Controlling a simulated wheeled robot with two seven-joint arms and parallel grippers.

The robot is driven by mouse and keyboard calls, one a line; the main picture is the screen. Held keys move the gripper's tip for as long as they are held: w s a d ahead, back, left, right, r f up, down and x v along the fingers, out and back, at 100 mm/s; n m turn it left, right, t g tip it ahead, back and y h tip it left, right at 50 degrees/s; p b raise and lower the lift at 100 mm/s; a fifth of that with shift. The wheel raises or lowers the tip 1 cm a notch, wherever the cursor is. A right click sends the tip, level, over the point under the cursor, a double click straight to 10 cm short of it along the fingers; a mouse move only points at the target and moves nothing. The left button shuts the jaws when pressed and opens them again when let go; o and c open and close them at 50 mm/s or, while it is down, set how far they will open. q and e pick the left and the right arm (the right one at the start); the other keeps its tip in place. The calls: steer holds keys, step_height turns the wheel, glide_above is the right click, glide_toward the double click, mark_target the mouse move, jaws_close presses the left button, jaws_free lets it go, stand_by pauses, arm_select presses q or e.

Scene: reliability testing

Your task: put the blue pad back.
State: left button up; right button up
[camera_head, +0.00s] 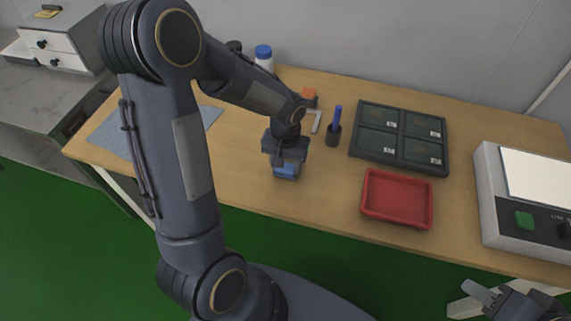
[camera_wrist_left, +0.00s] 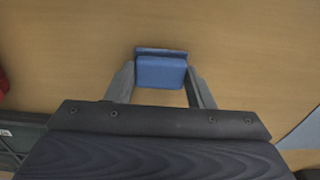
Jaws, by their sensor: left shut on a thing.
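The blue pad (camera_head: 286,171) is a small blue block under my left gripper (camera_head: 286,163), over the front middle of the wooden table. In the left wrist view the blue pad (camera_wrist_left: 161,71) sits between the two fingers of my left gripper (camera_wrist_left: 162,88), which is shut on it. A thin darker blue edge shows along its far side. I cannot tell whether it touches the tabletop. My right gripper (camera_head: 484,297) is at the lower right, in front of the table and partly cut off; its jaw opening is unclear.
A red tray (camera_head: 367,217) lies right of the pad, with a dark four-part case (camera_head: 354,151) behind it. A dark holder (camera_head: 333,135) with a blue tool stands behind the pad. A white device (camera_head: 490,205) is at right. A grey-blue mat (camera_head: 110,135) lies left.

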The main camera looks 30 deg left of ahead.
arm_select(q)
steer(key=shift+f, duration=0.3)
steer(key=shift+f, duration=0.2)
steer(key=o, duration=1.1)
steer(key=shift+r, duration=0.1)
